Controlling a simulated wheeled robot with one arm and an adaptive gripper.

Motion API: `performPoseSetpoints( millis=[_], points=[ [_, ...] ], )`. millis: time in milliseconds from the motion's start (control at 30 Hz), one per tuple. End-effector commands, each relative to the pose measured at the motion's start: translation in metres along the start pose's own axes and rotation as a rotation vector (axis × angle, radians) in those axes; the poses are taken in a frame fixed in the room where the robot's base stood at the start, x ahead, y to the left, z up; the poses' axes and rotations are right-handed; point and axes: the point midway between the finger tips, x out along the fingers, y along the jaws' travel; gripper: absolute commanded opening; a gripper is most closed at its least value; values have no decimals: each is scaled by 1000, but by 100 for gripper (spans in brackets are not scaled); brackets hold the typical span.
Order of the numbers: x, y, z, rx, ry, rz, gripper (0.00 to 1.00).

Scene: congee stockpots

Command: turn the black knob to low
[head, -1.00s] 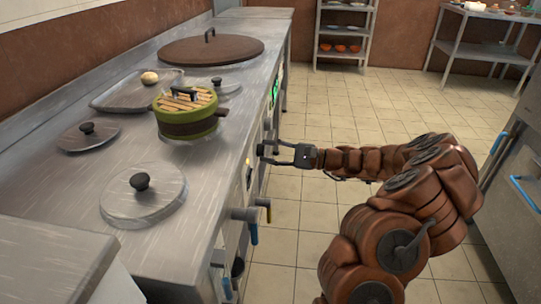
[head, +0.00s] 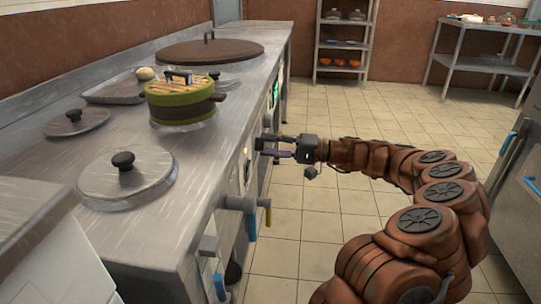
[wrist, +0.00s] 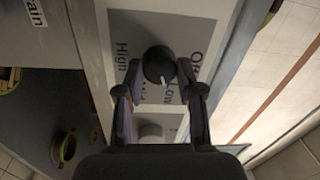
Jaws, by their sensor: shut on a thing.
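The black knob (wrist: 159,63) is round, with a white pointer mark on its lower part in the wrist view. It sits on a grey dial plate (wrist: 122,25). "High" reads on the left of the plate, with "Off" at the upper right and "Low" at the lower right, partly covered. My gripper (wrist: 160,72) is shut on the knob, one finger on each side. In the head view my gripper (head: 266,146) is at the stove's front panel, and its fingers largely hide the knob there.
The steel stove (head: 225,110) carries a green-rimmed pot (head: 182,112) and several lids. Blue-handled (head: 252,228) and yellow-handled levers stick out of its front, nearer than my gripper. The tiled floor (head: 350,120) behind my arm is open; a steel cabinet stands at right.

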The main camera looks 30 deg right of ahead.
Motion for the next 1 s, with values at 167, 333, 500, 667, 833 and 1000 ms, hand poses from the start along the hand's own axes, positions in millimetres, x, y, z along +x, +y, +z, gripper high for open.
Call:
performPoseSetpoints(
  millis=[167,333,500,667,833,1000],
  points=[
    [1,5,3,-95,-14,4,2],
    [1,3,3,-149,-17,4,2],
    [2,2,3,-173,-19,4,2],
    [2,1,2,-178,-19,4,2],
    [2,1,2,-177,-19,4,2],
    [1,1,2,-177,-18,4,46]
  ],
)
